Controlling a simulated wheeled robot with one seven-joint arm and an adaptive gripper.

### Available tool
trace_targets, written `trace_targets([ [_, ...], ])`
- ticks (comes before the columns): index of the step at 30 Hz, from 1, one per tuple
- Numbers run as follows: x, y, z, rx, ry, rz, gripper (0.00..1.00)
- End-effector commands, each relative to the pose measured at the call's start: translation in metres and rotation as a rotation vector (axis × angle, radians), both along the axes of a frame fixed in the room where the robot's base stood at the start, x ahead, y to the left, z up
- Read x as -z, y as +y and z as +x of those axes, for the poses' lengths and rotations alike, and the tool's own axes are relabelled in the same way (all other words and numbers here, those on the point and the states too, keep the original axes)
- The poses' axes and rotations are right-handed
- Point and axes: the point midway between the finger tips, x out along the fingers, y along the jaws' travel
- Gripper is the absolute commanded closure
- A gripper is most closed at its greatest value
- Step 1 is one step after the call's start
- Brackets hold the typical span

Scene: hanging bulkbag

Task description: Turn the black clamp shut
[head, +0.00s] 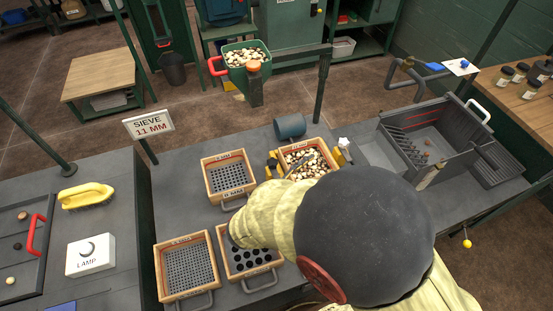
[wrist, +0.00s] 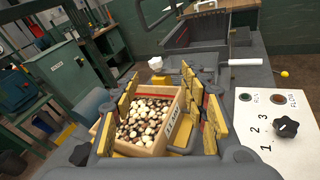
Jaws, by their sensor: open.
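A black knob on a yellow block, which looks like the black clamp (head: 272,165), is at the left side of the bean-filled sieve box (head: 284,152) in the head view. I cannot tell how far it is turned. A white clamp knob (head: 343,143) is at the right side of the box; it also shows beyond the box in the wrist view (wrist: 155,63). My gripper (wrist: 160,88) is open and empty, its yellow-padded fingers spread in front of the box in the wrist view. In the head view my arm hides most of it. The black clamp is not clearly visible in the wrist view.
A white panel with numbers and a black star knob (wrist: 287,127) is at the right in the wrist view. Other sieve boxes (head: 228,177) stand left of my arm. A grey bin (head: 440,150) is to the right, and a green hopper (head: 246,62) hangs behind.

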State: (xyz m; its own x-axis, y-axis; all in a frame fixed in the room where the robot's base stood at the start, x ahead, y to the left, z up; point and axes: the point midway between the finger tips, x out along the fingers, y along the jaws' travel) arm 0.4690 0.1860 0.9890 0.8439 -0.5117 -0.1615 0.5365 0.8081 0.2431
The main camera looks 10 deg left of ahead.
Motion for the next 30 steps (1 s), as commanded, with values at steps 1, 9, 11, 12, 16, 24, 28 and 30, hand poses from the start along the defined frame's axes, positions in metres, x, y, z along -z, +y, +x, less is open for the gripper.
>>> trace_targets([
  [1, 0.014, 0.033, -0.005, -0.111, -0.008, -0.078, 0.56],
  [9, 0.051, 0.131, -0.031, -0.455, -0.07, -0.276, 0.56],
  [11, 0.053, 0.137, -0.032, -0.477, -0.075, -0.287, 0.56],
  [12, 0.054, 0.139, -0.03, -0.482, -0.077, -0.291, 0.56],
  [16, 0.055, 0.138, -0.016, -0.483, -0.078, -0.29, 0.56],
  [24, 0.055, 0.133, 0.024, -0.48, -0.077, -0.289, 0.56],
  [28, 0.055, 0.133, 0.037, -0.482, -0.077, -0.289, 0.56],
  [30, 0.054, 0.133, 0.041, -0.483, -0.077, -0.289, 0.56],
])
